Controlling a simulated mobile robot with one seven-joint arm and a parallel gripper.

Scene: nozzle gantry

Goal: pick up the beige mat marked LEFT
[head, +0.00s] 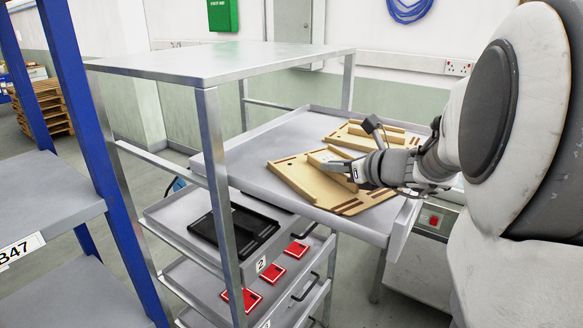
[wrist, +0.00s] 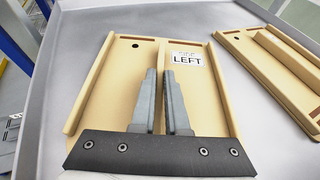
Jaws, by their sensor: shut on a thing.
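The beige mat marked LEFT (wrist: 110,85) fills the middle of the wrist view, with raised side edges, a centre rib and a white label (wrist: 187,59) reading LEFT. In the head view the same mat (head: 292,178) lies at the near side of the grey tray-top. My gripper (wrist: 160,74) is over the mat, its two fingers close together on the centre rib, shut on it. In the head view my gripper (head: 336,166) reaches in from the right and hides part of the mat. I cannot tell whether the mat is clear of the surface.
A second beige mat (head: 378,134) lies beyond the first one, apart from it. A metal frame post (head: 218,190) and a top shelf (head: 220,62) stand to the left. Lower trays hold a black item (head: 235,231) and red squares (head: 243,299). A blue rack (head: 75,100) stands far left.

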